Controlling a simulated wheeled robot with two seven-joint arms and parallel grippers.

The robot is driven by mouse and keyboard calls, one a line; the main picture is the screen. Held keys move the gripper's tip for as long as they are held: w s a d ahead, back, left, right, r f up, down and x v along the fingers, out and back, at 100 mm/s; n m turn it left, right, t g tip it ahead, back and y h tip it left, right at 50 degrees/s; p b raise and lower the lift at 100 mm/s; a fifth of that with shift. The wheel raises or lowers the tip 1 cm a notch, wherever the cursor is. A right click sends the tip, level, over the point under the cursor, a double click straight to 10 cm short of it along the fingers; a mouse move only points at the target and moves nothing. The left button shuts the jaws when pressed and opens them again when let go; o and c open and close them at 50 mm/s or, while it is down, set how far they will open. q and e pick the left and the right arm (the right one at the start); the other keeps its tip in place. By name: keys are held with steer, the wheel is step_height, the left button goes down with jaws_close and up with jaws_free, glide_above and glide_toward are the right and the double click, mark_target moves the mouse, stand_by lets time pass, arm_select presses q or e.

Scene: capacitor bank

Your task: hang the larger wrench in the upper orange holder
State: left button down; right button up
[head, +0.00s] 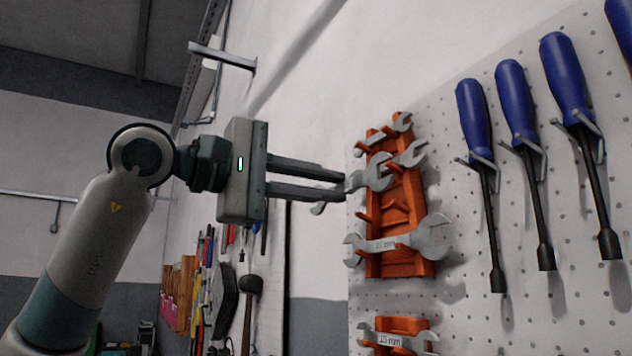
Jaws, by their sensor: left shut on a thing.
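My left gripper (342,184) reaches in from the left with its two fingers shut on a grey open-ended wrench. The held wrench's larger jaw (376,171) appears in front of the upper orange holder (399,209); I cannot tell whether they touch. What looks like its other end (318,209) shows below the fingers. The upper holder, on the pegboard, has several pairs of prongs. Smaller wrenches (403,122) sit near its top, and a large labelled wrench (436,240) lies across its lower part. Prongs in its middle look empty. My right gripper is not in view.
A lower orange holder (388,325) with a labelled wrench (422,342) is at the bottom edge. Several blue screwdrivers (512,98) hang on the white pegboard (462,325) to the right. More tools (226,295) hang on the wall behind, below my gripper.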

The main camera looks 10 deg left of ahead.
mark_target(342, 190)
arm_select(q)
steer(key=shift+x, duration=1.45)
steer(key=shift+p+x, duration=0.5)
steer(key=shift+x, duration=0.75)
steer(key=shift+w+d+f, duration=0.55)
steer(key=shift+d+f, duration=0.15)
steer(key=shift+f, duration=0.15)
steer(key=c, duration=1.6)
jaws_free()
steer(key=shift+c, duration=0.2)
